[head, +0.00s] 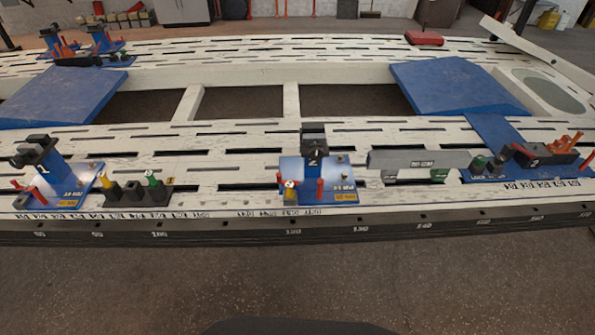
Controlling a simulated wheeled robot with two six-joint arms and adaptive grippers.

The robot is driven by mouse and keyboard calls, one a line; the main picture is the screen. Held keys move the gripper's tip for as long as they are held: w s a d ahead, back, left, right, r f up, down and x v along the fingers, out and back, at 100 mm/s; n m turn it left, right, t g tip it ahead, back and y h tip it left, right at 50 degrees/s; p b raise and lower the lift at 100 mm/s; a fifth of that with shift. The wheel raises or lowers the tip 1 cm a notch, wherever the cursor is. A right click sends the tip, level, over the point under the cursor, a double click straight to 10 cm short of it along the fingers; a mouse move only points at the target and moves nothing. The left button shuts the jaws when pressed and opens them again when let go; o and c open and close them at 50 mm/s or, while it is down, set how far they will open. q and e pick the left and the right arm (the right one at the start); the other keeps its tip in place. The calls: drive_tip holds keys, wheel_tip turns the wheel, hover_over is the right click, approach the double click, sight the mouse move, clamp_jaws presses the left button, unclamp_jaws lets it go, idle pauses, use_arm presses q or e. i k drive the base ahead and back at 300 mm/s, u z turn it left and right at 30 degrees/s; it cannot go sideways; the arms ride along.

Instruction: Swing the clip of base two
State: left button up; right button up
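Base two is a blue block (300,170) near the front edge of the white slotted bench, in the middle of the head view. A black clip (314,140) with a "2" stands upright at its back. The clip's exact swing angle is too small to tell. Neither of my grippers is in view.
A similar blue base (65,185) stands at the left, beside a black rack (138,195) with coloured pegs. A grey bar (418,160) lies right of base two. Another blue base (530,165) is at the far right. Bare bench surface shows between them.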

sight(279, 175)
drive_tip(key=z, duration=0.45)
drive_tip(key=i, duration=1.2)
